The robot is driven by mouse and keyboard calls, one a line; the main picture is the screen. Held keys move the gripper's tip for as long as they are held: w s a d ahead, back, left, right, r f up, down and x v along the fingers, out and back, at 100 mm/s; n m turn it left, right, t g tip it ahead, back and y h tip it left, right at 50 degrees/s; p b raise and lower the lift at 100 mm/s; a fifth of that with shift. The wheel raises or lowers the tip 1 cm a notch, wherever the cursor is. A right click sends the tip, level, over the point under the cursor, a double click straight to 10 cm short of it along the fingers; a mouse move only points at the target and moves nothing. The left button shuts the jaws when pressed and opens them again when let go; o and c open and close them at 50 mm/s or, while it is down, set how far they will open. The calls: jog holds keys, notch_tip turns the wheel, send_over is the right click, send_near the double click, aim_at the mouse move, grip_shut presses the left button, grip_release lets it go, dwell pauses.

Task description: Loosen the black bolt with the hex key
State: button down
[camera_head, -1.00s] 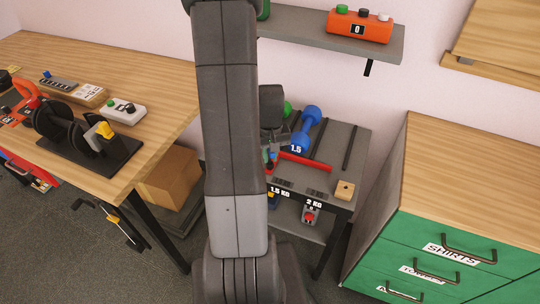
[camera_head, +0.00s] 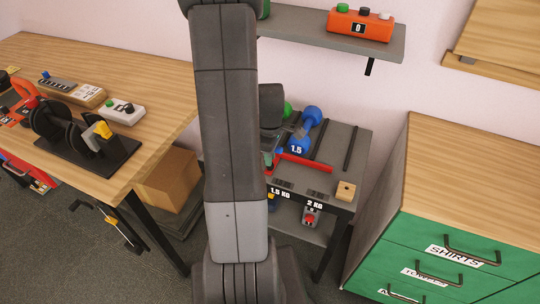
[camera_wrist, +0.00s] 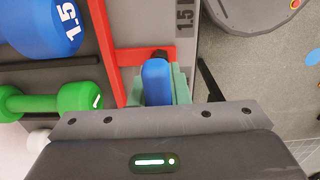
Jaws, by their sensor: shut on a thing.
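My gripper (camera_wrist: 158,88) has pale green fingers shut on a blue handle, which I take to be the hex key (camera_wrist: 156,80). A small dark piece at the handle's far end looks like the black bolt (camera_wrist: 160,54), beside the red bar (camera_wrist: 138,56). I cannot tell whether the key is seated in the bolt. In the head view my arm hides most of the gripper, and the red bar (camera_head: 304,163) lies across the rack to its right.
A blue dumbbell (camera_wrist: 45,22) and a green dumbbell (camera_wrist: 55,101) lie on the grey rack (camera_head: 345,150) close to the gripper. A wooden block (camera_head: 346,190) sits at the rack's front corner. A green drawer cabinet (camera_head: 440,255) stands right, a wooden table (camera_head: 150,70) left.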

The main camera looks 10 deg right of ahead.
jog(key=c, duration=1.3)
grip_release()
jog(key=shift+r, duration=0.1)
notch_tip(320, 180, up, 14)
jog(key=shift+f+p, duration=0.15)
jog(key=shift+p, duration=0.2)
notch_tip(320, 180, down, 14)
jog(key=shift+f+b, duration=0.1)
jog(key=shift+b, duration=0.25)
